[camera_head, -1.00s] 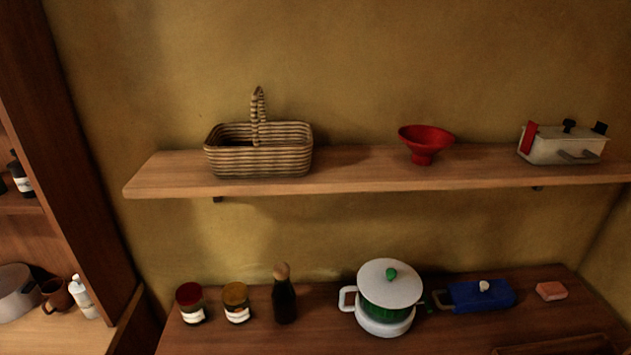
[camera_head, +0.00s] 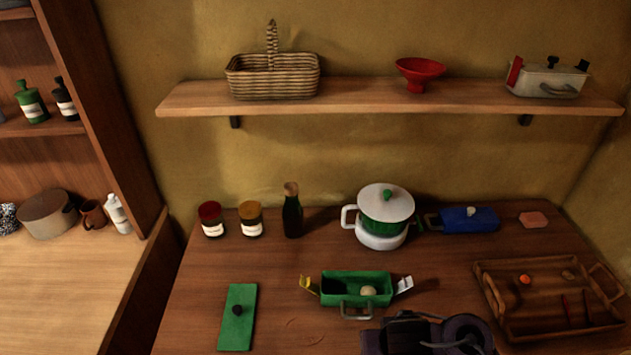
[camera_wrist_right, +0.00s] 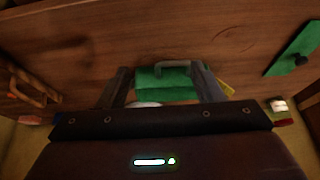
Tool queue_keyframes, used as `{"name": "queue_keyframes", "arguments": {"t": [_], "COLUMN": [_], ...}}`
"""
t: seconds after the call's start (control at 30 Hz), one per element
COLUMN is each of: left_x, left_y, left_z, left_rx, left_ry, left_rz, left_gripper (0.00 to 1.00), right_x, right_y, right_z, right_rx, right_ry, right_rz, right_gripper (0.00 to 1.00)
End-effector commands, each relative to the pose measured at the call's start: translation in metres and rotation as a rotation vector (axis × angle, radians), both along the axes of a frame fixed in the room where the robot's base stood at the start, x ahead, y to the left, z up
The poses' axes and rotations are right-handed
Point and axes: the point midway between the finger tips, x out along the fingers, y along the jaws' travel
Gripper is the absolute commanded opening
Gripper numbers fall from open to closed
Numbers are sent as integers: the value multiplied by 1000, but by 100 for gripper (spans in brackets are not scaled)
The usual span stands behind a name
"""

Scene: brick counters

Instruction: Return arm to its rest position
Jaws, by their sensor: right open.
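My right arm's dark end (camera_head: 430,335) is at the bottom edge of the head view, just in front of the green box (camera_head: 340,287). In the right wrist view my right gripper (camera_wrist_right: 162,70) is open, its two dark fingers spread with the green box (camera_wrist_right: 165,82) showing between and beyond them. Whether they touch the box is unclear. The box is lidless, with a front handle, yellow and whitish side flaps, and a pale round item (camera_head: 368,291) inside. My left gripper is not in view.
A green lid (camera_head: 240,300) with a black knob lies at left. A wooden tray (camera_head: 487,283) with small items is at right. A white-lidded pot (camera_head: 384,205), blue box (camera_head: 468,221), dark bottle (camera_head: 292,217) and two jars stand behind. A shelf (camera_head: 380,95) hangs above.

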Motion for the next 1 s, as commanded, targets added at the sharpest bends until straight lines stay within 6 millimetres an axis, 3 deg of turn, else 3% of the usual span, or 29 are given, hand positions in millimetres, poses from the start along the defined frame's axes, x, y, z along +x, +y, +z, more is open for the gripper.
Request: {"name": "queue_keyframes", "arguments": {"t": [0.37, 0.6, 1.0], "left_x": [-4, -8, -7], "left_y": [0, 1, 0], "left_z": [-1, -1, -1], "left_rx": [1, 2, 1], "left_ry": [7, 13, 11], "left_rz": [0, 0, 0], "left_gripper": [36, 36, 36], "right_x": [-17, -42, -84], "right_y": [5, -18, -55], "right_z": [23, 42, 56], "right_rx": [-8, -35, -47], "right_ry": [-21, 14, 100], "right_rz": [60, 93, 132], "right_gripper": [60, 60, 60]}}
